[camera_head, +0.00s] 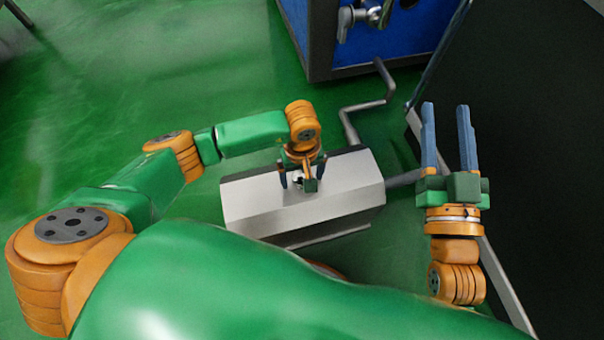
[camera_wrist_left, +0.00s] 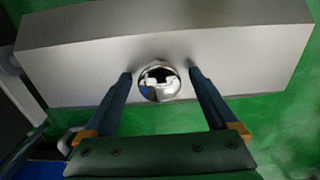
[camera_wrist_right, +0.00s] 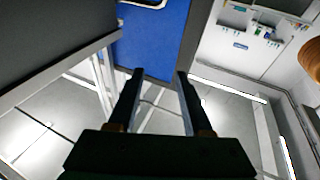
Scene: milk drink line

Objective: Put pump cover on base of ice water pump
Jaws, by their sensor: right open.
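The pump cover (camera_head: 260,205) is a light grey metal box with sloped top faces, in the middle of the head view. It fills the top of the left wrist view (camera_wrist_left: 90,65). A shiny round knob (camera_wrist_left: 160,92) sits on it. My left gripper (camera_head: 300,180) is over the cover, its fingers on either side of the knob, with a small gap visible on each side. My right gripper (camera_head: 445,106) is open and empty, to the right of the cover. The pump base cannot be told apart; whether the cover rests on it is unclear.
A bent grey pipe (camera_head: 348,118) runs behind the cover, and another pipe (camera_head: 404,178) is at its right. A blue cabinet (camera_head: 385,40) with a metal tap stands at the back. A large dark panel (camera_head: 550,130) fills the right side. Green floor (camera_head: 130,80) is open at left.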

